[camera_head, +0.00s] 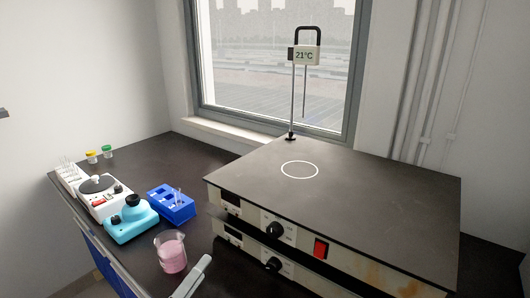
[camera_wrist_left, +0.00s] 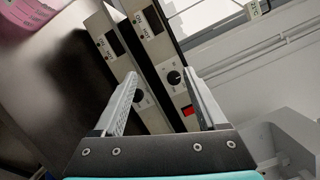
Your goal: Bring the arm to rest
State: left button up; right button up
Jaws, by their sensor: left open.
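My left gripper (camera_head: 195,277) shows only in part at the bottom edge of the head view, as a pale grey finger just below and right of the beaker. In the left wrist view my left gripper (camera_wrist_left: 161,82) is open, with its two fingers apart and nothing between them. Beyond the fingers are the front panels of the hotplates. The rest of the left arm is out of the head view. My right gripper is not in view.
A beaker of pink liquid (camera_head: 171,254) stands close to my left gripper. A large hotplate (camera_head: 380,200) sits stacked on the right, with a thermometer stand (camera_head: 305,55) behind. A blue rack (camera_head: 171,205), a turquoise device (camera_head: 131,222) and a white device (camera_head: 100,198) stand left.

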pick_arm(q)
jog(key=s+a+f+n+g+y, duration=0.45)
jog(key=a+f+n+y, duration=0.35)
jog(key=n, duration=0.8)
jog(key=s+d+f+n+g, duration=0.2)
jog(key=s+n+g, duration=0.1)
jog(key=s, duration=0.2)
jog(key=s+d+f+n+g+h, duration=0.1)
jog(key=s+d+f+n+g, duration=0.15)
jog(key=s, duration=0.35)
jog(key=s+d+f+n+g, duration=0.1)
jog(key=s+n+g, duration=0.2)
jog(key=s+g, duration=0.15)
notch_tip(320, 180, down, 22)
jog(key=s, duration=0.2)
jog(key=s+a+f+g, duration=0.1)
jog(key=s+a+f, duration=0.1)
jog(key=s+f, duration=1.2)
jog(key=shift+s+a+g, duration=0.35)
jog(key=shift+s, duration=0.55)
